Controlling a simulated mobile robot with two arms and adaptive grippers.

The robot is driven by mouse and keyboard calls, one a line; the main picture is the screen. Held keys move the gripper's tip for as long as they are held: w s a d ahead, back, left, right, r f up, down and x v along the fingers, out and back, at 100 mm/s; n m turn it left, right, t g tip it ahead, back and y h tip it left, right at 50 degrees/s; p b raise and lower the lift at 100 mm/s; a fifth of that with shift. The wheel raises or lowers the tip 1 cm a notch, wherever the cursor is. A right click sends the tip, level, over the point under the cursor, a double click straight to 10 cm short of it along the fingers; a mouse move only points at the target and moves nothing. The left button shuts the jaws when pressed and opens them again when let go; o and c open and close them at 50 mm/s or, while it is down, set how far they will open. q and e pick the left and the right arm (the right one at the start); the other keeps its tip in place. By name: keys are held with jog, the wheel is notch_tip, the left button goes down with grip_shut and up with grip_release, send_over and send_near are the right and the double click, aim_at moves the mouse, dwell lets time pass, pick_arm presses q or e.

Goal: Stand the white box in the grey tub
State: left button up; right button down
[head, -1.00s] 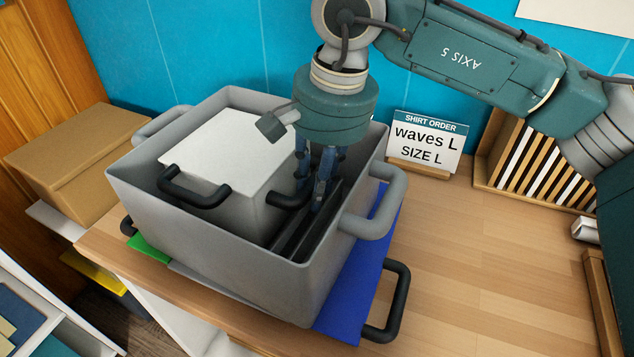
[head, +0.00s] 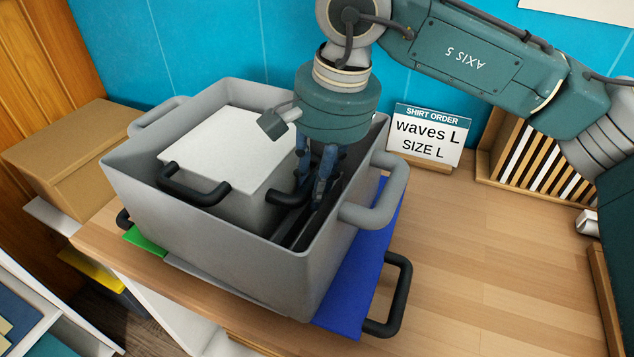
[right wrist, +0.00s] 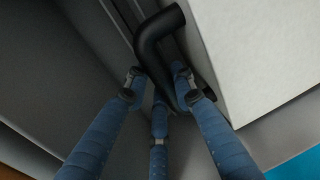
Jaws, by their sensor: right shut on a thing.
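The white box (head: 240,150) stands inside the grey tub (head: 240,255), toward its left and back. It has black handles; the left handle (head: 192,188) faces the front, and the other (head: 286,196) is at its right side. My right gripper (head: 316,198) reaches down into the tub from above with its blue fingers around the right handle, shut on it. In the right wrist view the fingers (right wrist: 158,98) close around the black handle (right wrist: 158,40), next to the box's white face (right wrist: 265,50). The box's bottom is hidden by the tub walls. My left gripper is not in view.
Dark slats lie in the tub's right part (head: 300,228). The tub stands on a wooden table (head: 470,260) over blue (head: 365,280) and green (head: 145,241) sheets. A sign (head: 428,135), a striped rack (head: 535,150) and a cardboard box (head: 70,150) stand nearby.

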jog(key=shift+c, duration=0.9)
grip_release()
jog(key=shift+f, duration=0.1)
jog(key=shift+r+p, duration=0.3)
jog(key=shift+r, duration=0.1)
jog(key=shift+f, duration=0.1)
jog(key=shift+f+b, duration=0.25)
jog(key=shift+b, duration=0.15)
jog(key=shift+o, duration=0.9)
